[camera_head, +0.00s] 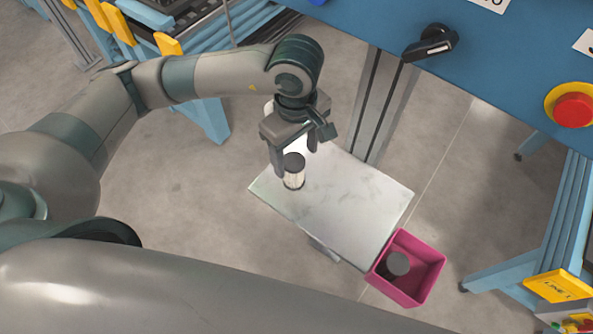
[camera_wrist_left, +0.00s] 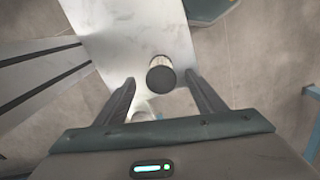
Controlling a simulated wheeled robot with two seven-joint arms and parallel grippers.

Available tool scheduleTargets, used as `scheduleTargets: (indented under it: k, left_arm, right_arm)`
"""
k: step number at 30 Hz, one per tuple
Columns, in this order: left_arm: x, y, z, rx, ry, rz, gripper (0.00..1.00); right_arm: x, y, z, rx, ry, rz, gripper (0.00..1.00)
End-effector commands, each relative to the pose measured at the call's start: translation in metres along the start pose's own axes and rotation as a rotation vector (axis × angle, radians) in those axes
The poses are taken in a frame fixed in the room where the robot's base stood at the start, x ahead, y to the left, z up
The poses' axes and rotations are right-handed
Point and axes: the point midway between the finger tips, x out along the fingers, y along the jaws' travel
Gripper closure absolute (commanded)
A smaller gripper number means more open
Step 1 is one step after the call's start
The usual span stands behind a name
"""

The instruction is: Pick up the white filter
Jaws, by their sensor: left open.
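A small cylinder with a dark cap and a whitish body, which looks like the white filter (camera_head: 294,180), stands upright on a pale marbled table (camera_head: 350,195). It also shows in the left wrist view (camera_wrist_left: 161,76), between the fingertips in the picture. My left gripper (camera_head: 296,161) is open and points down at the cylinder, one finger close by its left side. I cannot tell whether the fingers reach down around it or touch it. A second whitish thing (camera_wrist_left: 143,112) shows lower between the fingers, partly hidden. My right gripper is not in view.
A magenta bin (camera_head: 428,275) at the table's right corner holds a dark-capped cylinder (camera_head: 397,264). A blue workbench (camera_head: 510,60) with a black rotary switch (camera_head: 432,43) and a red emergency button (camera_head: 573,109) stands behind and right. The table's right half is clear.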

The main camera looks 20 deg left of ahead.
Motion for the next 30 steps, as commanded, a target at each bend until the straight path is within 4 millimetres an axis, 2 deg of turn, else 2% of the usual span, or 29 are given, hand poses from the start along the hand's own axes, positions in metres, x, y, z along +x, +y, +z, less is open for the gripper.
scheduleTargets:
  k: [7, 15, 24, 30]
  left_arm:
    - [0.003, 0.000, 0.000, -0.002, 0.000, -0.002, 0.37]
    - [0.022, -0.001, -0.001, -0.002, 0.000, -0.001, 0.37]
    - [0.023, 0.000, -0.001, -0.001, 0.000, 0.000, 0.37]
    - [0.030, -0.001, -0.003, -0.004, -0.001, -0.003, 0.37]
  right_arm:
    - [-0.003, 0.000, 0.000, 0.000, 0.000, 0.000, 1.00]
    - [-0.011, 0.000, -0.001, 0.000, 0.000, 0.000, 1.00]
    - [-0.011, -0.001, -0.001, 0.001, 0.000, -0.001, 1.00]
    - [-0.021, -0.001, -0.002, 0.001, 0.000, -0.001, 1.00]
